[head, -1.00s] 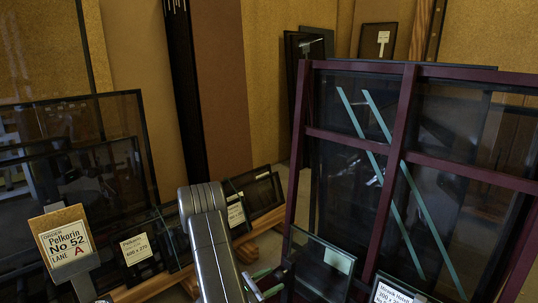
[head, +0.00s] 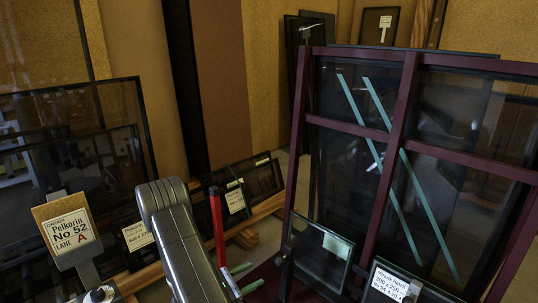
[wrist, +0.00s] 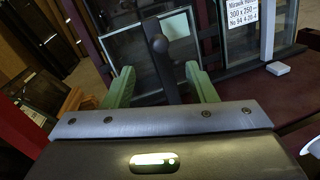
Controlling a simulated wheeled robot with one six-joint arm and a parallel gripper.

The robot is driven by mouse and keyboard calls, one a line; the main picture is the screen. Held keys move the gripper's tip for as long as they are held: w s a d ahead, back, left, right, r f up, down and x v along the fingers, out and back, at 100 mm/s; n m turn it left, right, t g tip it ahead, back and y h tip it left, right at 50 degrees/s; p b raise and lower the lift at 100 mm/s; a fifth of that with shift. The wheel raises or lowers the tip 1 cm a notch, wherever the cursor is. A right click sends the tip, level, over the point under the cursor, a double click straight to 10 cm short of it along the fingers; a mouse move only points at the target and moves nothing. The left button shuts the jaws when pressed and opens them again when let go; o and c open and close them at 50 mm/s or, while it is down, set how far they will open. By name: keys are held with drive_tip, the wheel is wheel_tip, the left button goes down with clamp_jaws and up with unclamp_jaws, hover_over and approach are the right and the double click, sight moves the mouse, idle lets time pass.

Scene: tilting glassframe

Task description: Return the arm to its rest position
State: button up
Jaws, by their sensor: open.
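My grey arm (head: 180,235) rises from the bottom edge in the head view, left of the dark red frame (head: 384,165). My gripper (head: 250,276) has green fingers, which are apart.
A red post (head: 217,226) stands close beside my arm. Labelled panes (head: 262,178) lean on a wooden rack (head: 262,210) behind. An order sign (head: 68,232) stands at left. A white-labelled pane (head: 392,284) is at lower right. Some floor shows between rack and frame.

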sight(284, 256)
drive_tip(key=x, duration=0.7)
drive_tip(key=b+x, duration=0.1)
drive_tip(key=x, duration=0.6)
drive_tip(key=shift+w+a, duration=0.2)
drive_tip(key=shift+r, duration=0.1)
